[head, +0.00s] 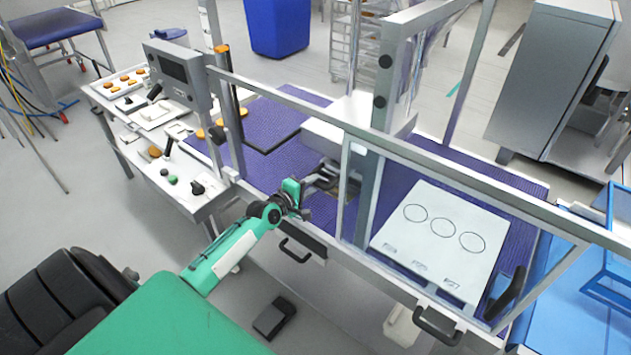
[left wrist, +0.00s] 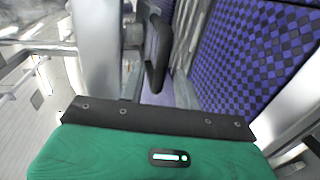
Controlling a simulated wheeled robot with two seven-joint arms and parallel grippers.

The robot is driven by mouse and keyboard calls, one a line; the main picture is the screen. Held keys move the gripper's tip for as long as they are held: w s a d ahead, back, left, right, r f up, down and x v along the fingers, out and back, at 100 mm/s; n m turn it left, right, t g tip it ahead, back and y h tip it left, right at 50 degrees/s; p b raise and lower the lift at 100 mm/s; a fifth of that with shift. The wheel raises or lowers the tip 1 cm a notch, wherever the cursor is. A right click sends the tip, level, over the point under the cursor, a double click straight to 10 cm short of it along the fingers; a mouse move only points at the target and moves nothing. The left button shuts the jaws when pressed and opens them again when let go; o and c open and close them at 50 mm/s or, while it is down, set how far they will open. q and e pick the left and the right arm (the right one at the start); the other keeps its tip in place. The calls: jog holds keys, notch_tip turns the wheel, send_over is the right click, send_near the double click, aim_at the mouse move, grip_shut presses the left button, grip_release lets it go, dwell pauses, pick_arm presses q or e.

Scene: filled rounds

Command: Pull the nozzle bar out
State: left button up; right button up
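My left gripper (head: 326,178) reaches over the front rail of the machine, at the belt beside the white housing (head: 350,128). In the left wrist view its two grey fingers (left wrist: 160,88) stand apart. A dark upright handle-like part (left wrist: 156,55) shows between and beyond them; I cannot tell whether they touch it. It may belong to the nozzle bar, which I cannot make out clearly under the housing. My right gripper is not in view.
A purple belt (head: 400,178) runs through the metal frame. A white panel with three circles (head: 443,240) lies right of the housing. A control box (head: 180,73) and a side table with small parts (head: 190,203) stand left. Black handles (head: 296,250) stick out in front.

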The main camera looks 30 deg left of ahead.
pick_arm(q)
jog(key=shift+x, duration=1.5)
jog(key=shift+c, duration=0.4)
jog(key=shift+f, duration=0.1)
grip_shut()
